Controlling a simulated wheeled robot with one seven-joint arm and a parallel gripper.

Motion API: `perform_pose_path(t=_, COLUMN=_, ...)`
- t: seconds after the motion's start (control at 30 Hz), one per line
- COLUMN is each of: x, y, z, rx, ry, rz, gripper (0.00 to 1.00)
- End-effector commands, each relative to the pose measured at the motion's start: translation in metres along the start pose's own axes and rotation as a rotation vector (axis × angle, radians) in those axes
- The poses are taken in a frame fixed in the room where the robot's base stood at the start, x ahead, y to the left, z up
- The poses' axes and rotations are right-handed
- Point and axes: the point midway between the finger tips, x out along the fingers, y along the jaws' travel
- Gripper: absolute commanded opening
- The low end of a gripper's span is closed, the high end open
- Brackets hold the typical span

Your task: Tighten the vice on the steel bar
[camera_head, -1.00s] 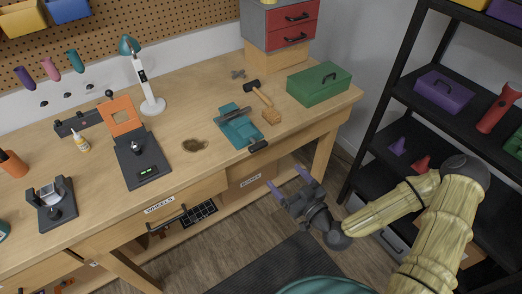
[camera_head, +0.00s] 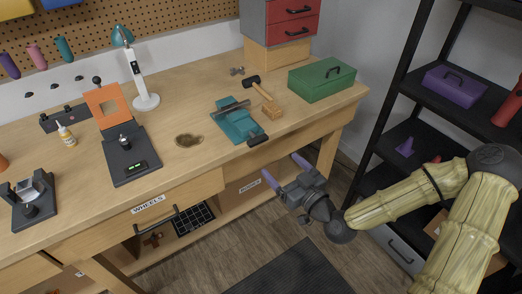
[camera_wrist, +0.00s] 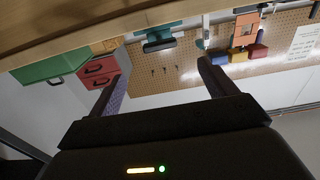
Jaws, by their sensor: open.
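A teal vice (camera_head: 235,121) sits near the front edge of the workbench. A grey steel bar (camera_head: 230,107) lies across its top; I cannot tell how firmly it is gripped. A dark handle (camera_head: 257,140) sticks out at the vice's front, by the bench edge. My gripper (camera_head: 285,170) is in front of the bench, below and to the right of the vice, open and empty, with its purple fingers apart. In the wrist view, my gripper (camera_wrist: 160,86) frames empty air, and the vice (camera_wrist: 158,40) shows beyond at the bench edge.
A green toolbox (camera_head: 321,79) stands farther right. A black shelf (camera_head: 440,105) is at the right. A drawer handle (camera_head: 184,219) juts out below the bench top.

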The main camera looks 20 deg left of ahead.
Motion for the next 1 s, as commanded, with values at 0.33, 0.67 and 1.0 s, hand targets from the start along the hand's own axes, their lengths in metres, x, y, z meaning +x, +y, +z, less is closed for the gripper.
perform_pose_path(t=0.33, x=0.024, y=0.001, z=0.005, rx=-0.005, ry=0.003, rz=0.002, gripper=0.84)
perform_pose_path(t=0.67, x=0.073, y=0.000, z=-0.001, rx=0.001, ry=0.002, rz=0.000, gripper=0.84)
perform_pose_path(t=1.0, x=0.114, y=0.000, z=-0.001, rx=0.000, ry=0.001, rz=0.001, gripper=0.84)
